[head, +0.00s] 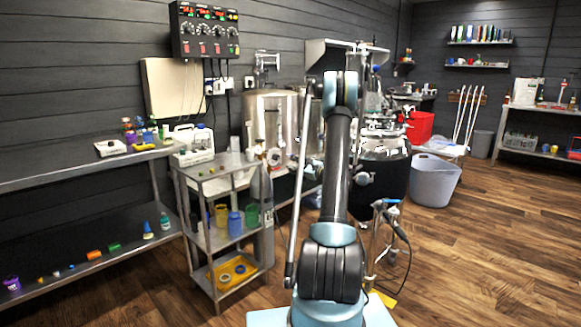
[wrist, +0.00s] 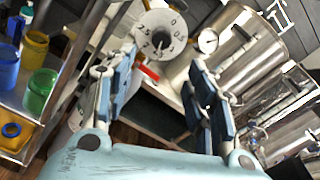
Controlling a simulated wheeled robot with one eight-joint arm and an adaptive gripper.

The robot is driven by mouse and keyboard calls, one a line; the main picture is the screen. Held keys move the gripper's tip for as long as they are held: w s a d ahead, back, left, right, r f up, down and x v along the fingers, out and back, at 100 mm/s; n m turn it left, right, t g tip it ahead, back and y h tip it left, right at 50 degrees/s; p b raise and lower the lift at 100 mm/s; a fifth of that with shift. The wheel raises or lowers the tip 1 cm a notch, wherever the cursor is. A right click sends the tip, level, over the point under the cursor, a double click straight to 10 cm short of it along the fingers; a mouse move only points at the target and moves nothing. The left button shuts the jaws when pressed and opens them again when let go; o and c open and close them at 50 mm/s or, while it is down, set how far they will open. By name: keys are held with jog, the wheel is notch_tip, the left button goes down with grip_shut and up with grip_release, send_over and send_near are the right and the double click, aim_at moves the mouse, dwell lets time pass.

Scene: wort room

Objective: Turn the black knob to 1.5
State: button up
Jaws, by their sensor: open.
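A pale round dial (wrist: 158,32) with printed numbers, among them 0, 0.5 and 2, shows at the top middle of the wrist view.
A red lever (wrist: 149,72) and a round gauge (wrist: 207,41) are near the dial. Steel vessels (wrist: 250,60) stand at right. A steel shelf cart (head: 222,175) with coloured cups is at left. A grey bucket (head: 434,180) stands on open wooden floor at right.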

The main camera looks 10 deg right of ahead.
aim_at(278, 158)
jog(key=s+d+m, duration=0.2)
jog(key=s+m, duration=0.2)
jog(key=s, duration=0.1)
jog(key=shift+h, duration=0.4)
jog(key=x, duration=1.1)
jog(key=r+x, duration=0.1)
jog(key=x, duration=0.5)
jog(key=shift+w, duration=0.3)
jog(key=shift+a, duration=0.1)
jog(key=shift+n, duration=0.3)
jog(key=c, duration=1.1)
